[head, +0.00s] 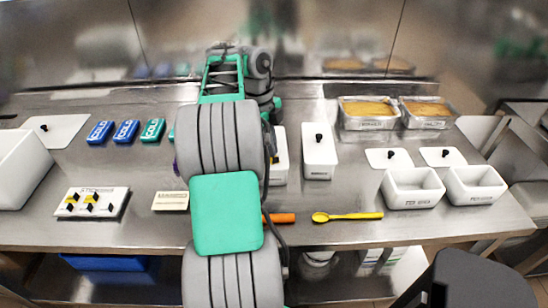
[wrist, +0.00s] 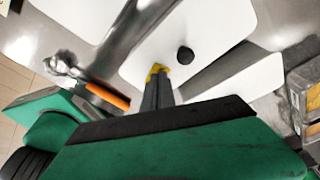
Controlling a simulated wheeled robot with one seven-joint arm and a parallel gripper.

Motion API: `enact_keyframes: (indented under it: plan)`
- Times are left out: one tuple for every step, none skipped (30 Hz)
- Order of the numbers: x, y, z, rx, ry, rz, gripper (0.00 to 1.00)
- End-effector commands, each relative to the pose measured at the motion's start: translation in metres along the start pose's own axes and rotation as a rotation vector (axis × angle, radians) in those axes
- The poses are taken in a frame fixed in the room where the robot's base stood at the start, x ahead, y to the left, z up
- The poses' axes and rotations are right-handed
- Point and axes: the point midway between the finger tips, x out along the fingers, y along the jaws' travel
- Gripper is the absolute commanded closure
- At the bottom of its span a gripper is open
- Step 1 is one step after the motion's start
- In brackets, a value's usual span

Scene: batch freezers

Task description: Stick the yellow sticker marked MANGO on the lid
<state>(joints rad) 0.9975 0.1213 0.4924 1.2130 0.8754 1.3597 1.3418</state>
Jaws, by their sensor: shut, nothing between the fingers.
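In the wrist view a white lid (wrist: 205,30) with a round black knob (wrist: 185,55) lies below my gripper (wrist: 157,80). My gripper's fingers are together, with their tips at the lid beside the knob. A small yellow patch, seemingly the yellow sticker (wrist: 158,68), shows at the fingertips against the lid. Its lettering cannot be read, and the fingers partly cover it. I cannot tell whether it lies fully flat. In the head view my arm hides the gripper and the spot it works on.
A sticker stand (head: 75,210) with black and yellow pieces is at the left. White tubs (head: 412,200), lids (head: 388,165) and filled pans (head: 368,122) stand at the right. A yellow spoon (head: 347,216) lies near the front edge. An orange-handled tool (wrist: 108,96) lies beside the lid.

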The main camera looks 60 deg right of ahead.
Motion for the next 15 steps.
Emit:
enact_keyframes:
  plan:
    - [-0.008,0.000,-0.001,0.000,0.000,0.000,1.00]
    - [-0.010,0.000,-0.002,0.000,0.000,0.000,1.00]
    - [-0.013,0.000,-0.002,0.000,0.000,0.000,1.00]
    - [-0.015,0.000,-0.003,0.000,0.000,0.000,1.00]
    - [-0.017,0.000,-0.003,0.000,0.000,0.000,1.00]
    - [-0.020,0.000,-0.004,0.000,-0.001,-0.001,1.00]
    - [-0.022,0.000,-0.004,0.000,-0.001,-0.001,1.00]
    - [-0.024,0.000,-0.005,0.001,-0.001,-0.001,1.00]
    - [-0.027,0.000,-0.005,0.001,-0.001,-0.001,1.00]
    - [-0.029,0.000,-0.006,0.001,-0.001,-0.001,1.00]
    - [-0.031,0.000,-0.006,0.001,-0.001,-0.001,1.00]
    - [-0.034,0.000,-0.007,0.001,-0.001,-0.001,1.00]
    - [-0.036,0.000,-0.007,0.001,-0.001,-0.001,1.00]
    - [-0.038,0.000,-0.007,0.001,0.000,-0.001,1.00]
    - [-0.040,0.000,-0.008,0.001,0.000,-0.001,1.00]
